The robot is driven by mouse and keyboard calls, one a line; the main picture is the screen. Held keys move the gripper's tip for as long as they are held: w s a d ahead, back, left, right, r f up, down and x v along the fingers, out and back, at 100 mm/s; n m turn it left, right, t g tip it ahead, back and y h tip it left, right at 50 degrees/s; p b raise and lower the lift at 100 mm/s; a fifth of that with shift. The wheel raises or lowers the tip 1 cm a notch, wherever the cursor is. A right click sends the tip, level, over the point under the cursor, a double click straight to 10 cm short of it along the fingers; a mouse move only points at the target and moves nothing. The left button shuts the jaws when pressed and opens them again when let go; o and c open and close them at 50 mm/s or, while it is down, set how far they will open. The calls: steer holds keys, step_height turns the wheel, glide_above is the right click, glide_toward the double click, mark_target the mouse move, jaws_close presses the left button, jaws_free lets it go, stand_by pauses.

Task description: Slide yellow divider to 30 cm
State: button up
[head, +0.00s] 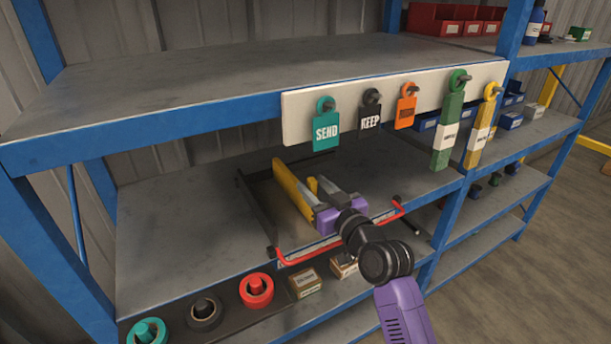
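The yellow divider (291,187) stands upright as a long thin plate in a shallow dark tray on the middle shelf. A smaller yellow piece (312,186) shows just right of it; I cannot tell whether it belongs to the divider. My purple gripper (325,192) reaches in over the tray's front, right beside the divider, with a grey finger at the small yellow piece. Its body hides part of the tray and the divider's near end. Whether the fingers touch or hold anything is unclear. No readable distance scale shows.
A red bar (308,253) runs along the tray's front, under my arm. Above hangs a white board (297,118) with tags on hooks, including a teal SEND tag (326,130) and a black KEEP tag (370,118). Coloured rings and small boxes sit below. The shelf left of the tray is bare.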

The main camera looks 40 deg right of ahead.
mark_target(294, 181)
steer(key=shift+p+x, duration=0.35)
steer(key=shift+x, duration=1.9)
jaws_close()
